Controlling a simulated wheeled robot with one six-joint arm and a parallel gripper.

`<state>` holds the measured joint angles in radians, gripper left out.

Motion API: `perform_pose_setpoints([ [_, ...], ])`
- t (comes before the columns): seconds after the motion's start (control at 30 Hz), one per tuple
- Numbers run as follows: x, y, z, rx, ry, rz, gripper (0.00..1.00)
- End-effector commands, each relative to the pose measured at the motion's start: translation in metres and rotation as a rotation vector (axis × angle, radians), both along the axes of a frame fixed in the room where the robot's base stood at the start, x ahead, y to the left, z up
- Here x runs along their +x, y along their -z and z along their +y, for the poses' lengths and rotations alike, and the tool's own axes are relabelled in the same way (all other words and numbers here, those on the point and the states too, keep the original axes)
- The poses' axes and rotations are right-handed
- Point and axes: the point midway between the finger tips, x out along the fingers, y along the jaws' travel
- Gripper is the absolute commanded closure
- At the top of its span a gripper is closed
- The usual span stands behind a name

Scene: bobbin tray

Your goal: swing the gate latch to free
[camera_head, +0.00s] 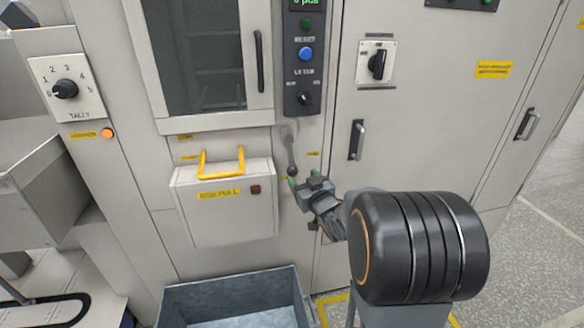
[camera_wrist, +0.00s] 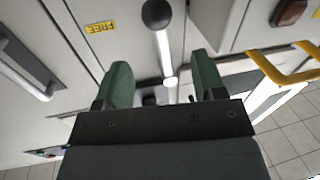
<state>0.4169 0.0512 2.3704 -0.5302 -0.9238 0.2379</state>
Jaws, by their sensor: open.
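The gate latch (camera_head: 289,150) is a grey lever on the machine front, hanging down from its pivot with a dark ball at its lower end. In the wrist view the lever (camera_wrist: 163,48) shows its black ball at the top and lines up with the gap between my fingers. My gripper (camera_head: 304,178) is open, its green-tipped fingers close to the ball end; in the wrist view the gripper (camera_wrist: 162,84) holds nothing. I cannot tell whether a finger touches the lever. A yellow FREE label (camera_wrist: 100,27) is left of the lever in the wrist view.
A box with a yellow handle (camera_head: 222,163) is just left of the latch. A door handle (camera_head: 356,140) is to the right. A grey bin (camera_head: 235,286) stands below. A control panel (camera_head: 304,60) is above.

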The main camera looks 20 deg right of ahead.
Motion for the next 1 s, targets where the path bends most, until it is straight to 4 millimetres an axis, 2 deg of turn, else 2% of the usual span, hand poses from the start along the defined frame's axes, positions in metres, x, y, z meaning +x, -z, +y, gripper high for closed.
perform_pose_setpoints([
  [0.2, 0.042, 0.0, 0.0, 0.001, -0.001, 0.001, 0.36],
  [0.43, 0.073, 0.0, 0.0, 0.0, 0.0, 0.0, 0.36],
  [0.67, 0.086, 0.0, 0.0, 0.0, 0.0, 0.001, 0.36],
  [1.0, 0.087, 0.0, 0.0, 0.0, 0.001, 0.001, 0.38],
])
